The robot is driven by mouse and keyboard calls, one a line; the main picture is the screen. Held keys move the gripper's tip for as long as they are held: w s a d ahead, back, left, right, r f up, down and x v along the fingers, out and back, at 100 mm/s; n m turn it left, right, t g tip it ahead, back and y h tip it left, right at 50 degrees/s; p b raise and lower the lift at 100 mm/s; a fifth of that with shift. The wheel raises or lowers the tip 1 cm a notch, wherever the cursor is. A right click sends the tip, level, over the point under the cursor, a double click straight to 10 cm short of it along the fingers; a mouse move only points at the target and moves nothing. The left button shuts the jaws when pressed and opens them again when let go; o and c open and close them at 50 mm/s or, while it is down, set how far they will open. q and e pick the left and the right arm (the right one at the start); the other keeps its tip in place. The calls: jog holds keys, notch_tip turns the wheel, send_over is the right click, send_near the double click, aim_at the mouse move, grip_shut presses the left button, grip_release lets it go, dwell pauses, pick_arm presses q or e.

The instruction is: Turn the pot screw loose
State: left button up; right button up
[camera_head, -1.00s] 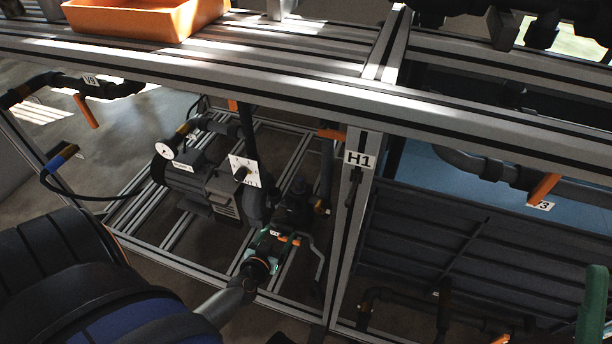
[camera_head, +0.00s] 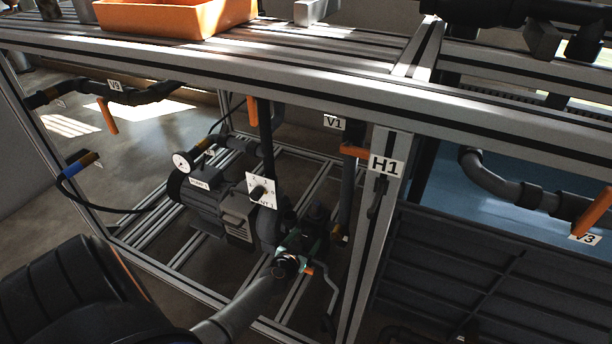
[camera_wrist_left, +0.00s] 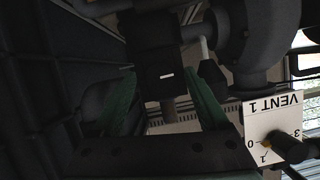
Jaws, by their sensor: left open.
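My left gripper (camera_head: 298,246) reaches in under the frame to the front of the pump, its green fingers partly hidden behind my wrist. In the left wrist view its two fingers (camera_wrist_left: 165,102) are open, one on each side of a dark block (camera_wrist_left: 165,73) with a small white mark and a short grey stem. I cannot tell whether the fingers touch it. A black fitting (camera_head: 316,216) stands just beyond the gripper in the head view. I cannot make out for certain which part is the pot screw. My right gripper is out of view.
The grey pump (camera_head: 222,200) with a gauge (camera_head: 182,162) sits left of the gripper. A white VENT 1 dial plate (camera_head: 261,191) is close by. The H1 frame post (camera_head: 368,230) stands to the right. An orange tray (camera_head: 175,18) is on the frame above.

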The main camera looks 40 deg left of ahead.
pick_arm(q)
jog(key=shift+w+a+f, duration=0.1)
jog(key=shift+w, duration=0.15)
grip_shut()
dwell(0.5)
